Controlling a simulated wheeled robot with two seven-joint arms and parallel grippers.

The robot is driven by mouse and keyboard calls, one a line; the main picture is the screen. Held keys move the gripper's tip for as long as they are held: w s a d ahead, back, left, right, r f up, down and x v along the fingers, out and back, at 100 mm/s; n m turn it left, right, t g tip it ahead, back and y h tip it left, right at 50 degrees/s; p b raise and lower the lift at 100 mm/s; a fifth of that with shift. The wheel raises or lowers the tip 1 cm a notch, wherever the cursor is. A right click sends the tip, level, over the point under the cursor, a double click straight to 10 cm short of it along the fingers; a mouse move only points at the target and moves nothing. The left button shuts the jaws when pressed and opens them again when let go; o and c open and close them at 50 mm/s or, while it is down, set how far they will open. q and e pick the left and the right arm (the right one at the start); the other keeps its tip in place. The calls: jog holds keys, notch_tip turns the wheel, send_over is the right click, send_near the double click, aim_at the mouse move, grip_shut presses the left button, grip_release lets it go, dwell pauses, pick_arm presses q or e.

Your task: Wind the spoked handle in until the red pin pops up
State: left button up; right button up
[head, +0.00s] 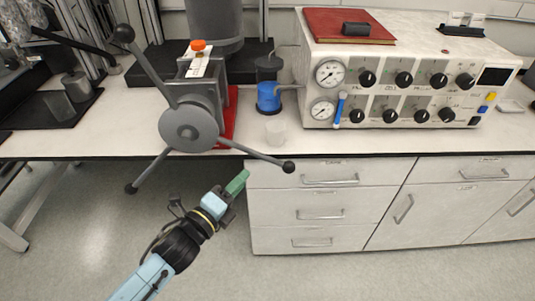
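The spoked handle (188,127) is a grey hub with three arms ending in black knobs, at the front of a grey clamp block above the bench's front edge. One arm points up left, one down left, one right and slightly down. On top of the block is a white plate with an orange-red cap (198,45); I cannot tell whether this is the red pin. My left gripper (238,184) is below the right-hand arm of the handle, apart from it, with green fingertips. Its finger gap is not clear. My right gripper is not in view.
A white control box (410,88) with gauges and black knobs stands at right, a red book (349,26) on top. A blue-filled bottle (268,92) and a clear cup (275,131) stand beside the clamp. White drawers (320,205) are below; the floor is open at left.

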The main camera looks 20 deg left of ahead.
pick_arm(q)
jog(key=x, duration=1.2)
jog(key=shift+w+b, duration=0.2)
jog(key=shift+b, duration=0.25)
grip_shut()
